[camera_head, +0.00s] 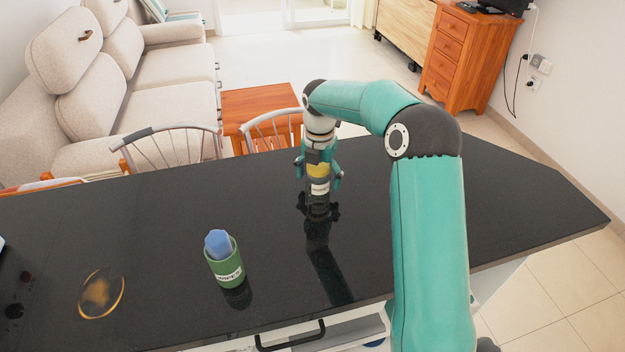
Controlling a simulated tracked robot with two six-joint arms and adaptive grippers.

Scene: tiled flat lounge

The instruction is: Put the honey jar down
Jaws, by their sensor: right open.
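The honey jar (319,187), with a yellow upper part and a pale label, is upright on the black counter (160,220) near its far edge, as far as I can tell. My right gripper (319,203) points down over the jar from above, with its fingers on either side of it. The fingers are open, and the jar is between them. The dark fingertips and the jar's base blend with their reflections, so I cannot tell whether any finger touches the jar. My left gripper is out of view.
A green labelled pot (226,269) with a blue item (218,244) in it stands left of the jar. A round dark patch with a golden rim (101,293) is at the near left. Chairs (172,147) stand behind the counter. The counter right of my arm is clear.

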